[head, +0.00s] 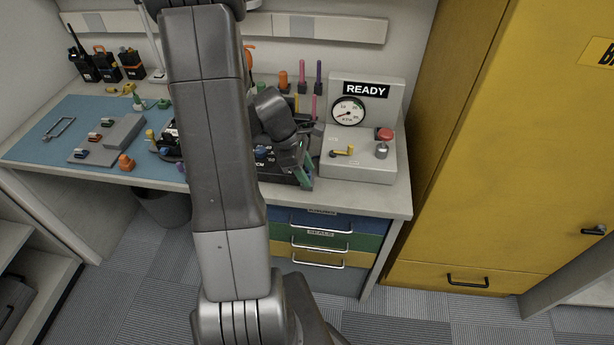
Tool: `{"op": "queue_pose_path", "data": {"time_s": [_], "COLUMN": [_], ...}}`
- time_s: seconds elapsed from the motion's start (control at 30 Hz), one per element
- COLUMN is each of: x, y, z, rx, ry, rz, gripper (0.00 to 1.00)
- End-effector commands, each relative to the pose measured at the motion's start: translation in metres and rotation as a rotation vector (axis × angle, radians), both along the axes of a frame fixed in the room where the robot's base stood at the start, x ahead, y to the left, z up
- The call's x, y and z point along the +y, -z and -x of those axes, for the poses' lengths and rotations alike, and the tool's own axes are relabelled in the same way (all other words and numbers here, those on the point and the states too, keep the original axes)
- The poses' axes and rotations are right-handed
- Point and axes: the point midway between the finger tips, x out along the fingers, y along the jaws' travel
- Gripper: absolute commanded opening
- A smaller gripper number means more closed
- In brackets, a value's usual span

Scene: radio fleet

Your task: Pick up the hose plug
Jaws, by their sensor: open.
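My gripper (304,158) is over the right part of the workbench, just left of the grey test unit. It is small and dark here, and its fingers are hard to make out against the dark tray below. The grey test unit (362,168) carries a READY sign, a round gauge (348,111), a red button (384,134), a yellow lever-like part (342,151) and a short metal cylinder (382,150). I cannot tell for certain which small part is the hose plug. My arm hides the middle of the bench.
A blue mat (60,130) with a grey block and small coloured parts covers the bench's left. Several radios (105,66) stand at the back left. Upright coloured tools (302,76) stand behind my gripper. A tall yellow cabinet (500,150) is on the right.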

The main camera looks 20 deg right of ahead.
Motion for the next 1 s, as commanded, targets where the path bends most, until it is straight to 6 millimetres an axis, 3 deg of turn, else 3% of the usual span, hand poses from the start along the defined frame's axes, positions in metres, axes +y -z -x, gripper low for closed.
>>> {"op": "queue_pose_path", "data": {"time_s": [0.1,0.37,0.5,0.6,0.87,1.0], "x": [-0.003,-0.003,-0.003,-0.003,-0.003,-0.004], "y": [0.009,0.01,0.01,0.01,0.008,-0.004], "z": [0.002,0.002,0.002,0.002,0.002,0.001], "rx": [0.0,-0.002,-0.002,-0.002,-0.002,-0.006], "ry": [0.001,0.001,0.001,0.001,0.0,0.0], "rz": [-0.001,0.0,0.0,0.0,0.0,0.001], "gripper": [0.44,0.42,0.14,0.0,0.0,0.0]}}
